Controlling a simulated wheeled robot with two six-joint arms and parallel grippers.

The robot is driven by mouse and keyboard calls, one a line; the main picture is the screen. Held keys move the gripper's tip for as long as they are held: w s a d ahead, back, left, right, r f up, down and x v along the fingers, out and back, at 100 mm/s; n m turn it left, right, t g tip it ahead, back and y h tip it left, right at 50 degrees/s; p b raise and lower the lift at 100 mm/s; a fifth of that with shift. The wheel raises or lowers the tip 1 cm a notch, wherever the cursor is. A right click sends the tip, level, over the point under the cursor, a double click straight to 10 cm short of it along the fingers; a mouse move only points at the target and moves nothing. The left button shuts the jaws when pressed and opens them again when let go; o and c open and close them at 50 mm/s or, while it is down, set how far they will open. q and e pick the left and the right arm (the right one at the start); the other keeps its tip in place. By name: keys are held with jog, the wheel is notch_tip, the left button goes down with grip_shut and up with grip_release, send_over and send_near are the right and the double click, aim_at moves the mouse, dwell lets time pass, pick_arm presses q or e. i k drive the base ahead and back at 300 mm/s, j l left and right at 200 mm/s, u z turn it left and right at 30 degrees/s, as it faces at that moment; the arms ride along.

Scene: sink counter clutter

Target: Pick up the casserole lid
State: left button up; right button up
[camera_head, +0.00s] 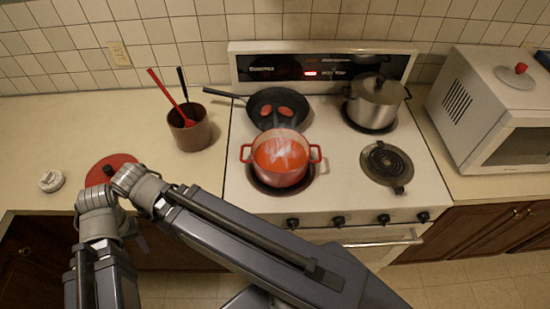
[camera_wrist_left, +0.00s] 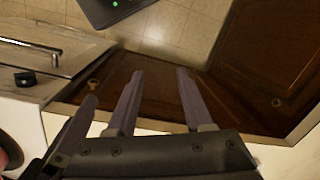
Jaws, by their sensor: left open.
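A red lid (camera_head: 121,162) with a dark knob lies on the left counter, partly covered by my left arm. A pale lid (camera_head: 507,76) with a red knob (camera_head: 521,68) sits on the microwave at the right. My right gripper is not seen.
A brown crock (camera_head: 190,133) with utensils stands left of the stove (camera_head: 338,208). A frying pan (camera_head: 260,98) and a lidded steel pot (camera_head: 374,105) occupy the back burners. A small white object (camera_head: 51,181) lies at far left.

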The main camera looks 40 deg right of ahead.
aim_at(104, 170)
jog(key=i+j+z, duration=0.15)
jog(key=j+z, duration=0.2)
jog(key=i+j+z, duration=0.15)
jog(key=j+z, duration=0.15)
jog(key=i+j+z, duration=0.1)
jog(key=j+z, duration=0.55)
jog(key=j, duration=0.2)
